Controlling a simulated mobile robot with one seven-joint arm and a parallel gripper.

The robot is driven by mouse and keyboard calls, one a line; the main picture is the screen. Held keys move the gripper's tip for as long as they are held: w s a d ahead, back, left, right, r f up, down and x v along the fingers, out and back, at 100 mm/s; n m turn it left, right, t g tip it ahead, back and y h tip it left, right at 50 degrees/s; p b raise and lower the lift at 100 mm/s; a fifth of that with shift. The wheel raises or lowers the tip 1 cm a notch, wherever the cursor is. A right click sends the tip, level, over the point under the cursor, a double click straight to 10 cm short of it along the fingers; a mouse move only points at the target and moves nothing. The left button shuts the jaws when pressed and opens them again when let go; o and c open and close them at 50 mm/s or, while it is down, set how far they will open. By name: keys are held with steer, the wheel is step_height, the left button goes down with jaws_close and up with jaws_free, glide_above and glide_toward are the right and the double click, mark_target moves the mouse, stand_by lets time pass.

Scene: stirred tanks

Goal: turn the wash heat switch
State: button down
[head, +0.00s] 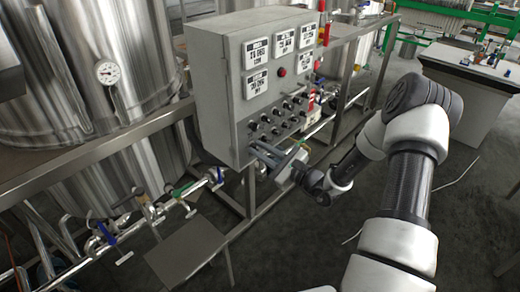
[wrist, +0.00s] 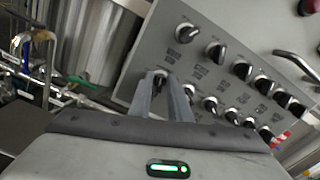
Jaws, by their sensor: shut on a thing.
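The grey control panel (head: 226,135) carries rows of small black rotary switches, which also show in the wrist view on the panel's sloping face (wrist: 215,35). My gripper (head: 262,150) is at the lower left corner of this switch field. In the wrist view its two fingers (wrist: 163,90) reach up to the leftmost switch of the lower row (wrist: 160,75) and are shut on it. The fingers hide part of that switch. The labels are too small to read, so I cannot tell by name which one is the wash heat switch.
Other switches (wrist: 215,52) stand close to the right of my fingers. A metal handle (wrist: 298,66) is on the panel's right. Pipes with blue-handled valves (head: 218,176) run below left, beside a large steel tank (head: 85,75). Open floor (head: 330,235) lies in front of the rack.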

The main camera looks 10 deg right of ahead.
stand_by(0.3)
steer(key=c, duration=1.9)
jaws_free()
steer(key=shift+o, duration=0.2)
steer(key=shift+s+d, duration=0.1)
steer(key=v, duration=1.7)
steer(key=shift+p, duration=0.35)
steer(key=shift+r, duration=0.1)
